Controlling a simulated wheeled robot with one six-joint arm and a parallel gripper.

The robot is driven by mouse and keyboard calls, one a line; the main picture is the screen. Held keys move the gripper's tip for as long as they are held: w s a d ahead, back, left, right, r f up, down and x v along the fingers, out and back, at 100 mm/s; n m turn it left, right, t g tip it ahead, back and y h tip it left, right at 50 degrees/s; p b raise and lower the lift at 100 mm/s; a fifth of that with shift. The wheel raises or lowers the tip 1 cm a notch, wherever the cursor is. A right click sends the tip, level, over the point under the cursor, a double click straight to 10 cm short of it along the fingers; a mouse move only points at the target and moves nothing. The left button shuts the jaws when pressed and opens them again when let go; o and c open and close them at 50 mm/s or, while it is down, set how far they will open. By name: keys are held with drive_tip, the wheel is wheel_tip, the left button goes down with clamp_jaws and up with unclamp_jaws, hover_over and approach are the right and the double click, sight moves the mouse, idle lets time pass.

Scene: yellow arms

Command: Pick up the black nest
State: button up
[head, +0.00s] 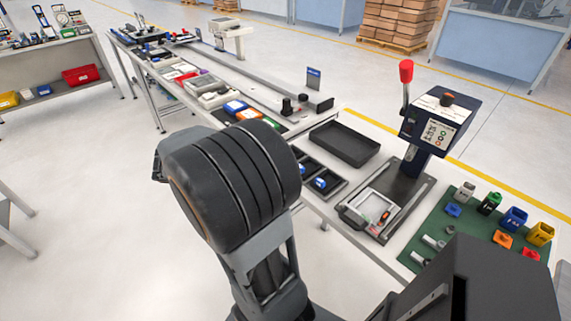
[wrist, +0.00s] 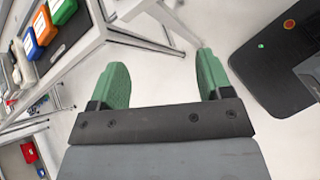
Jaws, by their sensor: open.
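I cannot tell for sure which thing is the black nest. A shallow black tray (head: 343,144) lies empty on the bench, left of the lever press. Smaller black bins (head: 322,181) with blue and white parts sit in front of it, partly hidden by my arm. My gripper (wrist: 162,78) is open and empty in the wrist view, with its green fingers apart over the pale floor. It is away from these things, and the head view does not show its fingers.
The lever press (head: 437,120) with a red knob stands right of the tray, with a pale frame (head: 370,208) on its base. A green mat (head: 475,232) holds several coloured blocks. A bench edge (wrist: 103,35) shows in the wrist view. Floor at left is clear.

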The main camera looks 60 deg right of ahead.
drive_tip(key=shift+s+d+f+n+g+h+b, duration=0.25)
drive_tip(key=shift+s+d+f+n+h, duration=0.7)
drive_tip(key=shift+d, duration=2.35)
drive_tip(key=shift+d+f+n+g+h+b, duration=0.25)
drive_tip(key=shift+d+f+n, duration=0.35)
drive_tip(key=shift+d+f, duration=1.8)
drive_tip(key=shift+s+d+f+n+g+h+b, duration=0.4)
drive_tip(key=shift+d+n, duration=0.35)
drive_tip(key=shift+d, duration=3.4)
drive_tip(key=c, duration=0.7)
drive_tip(key=shift+r, duration=0.15)
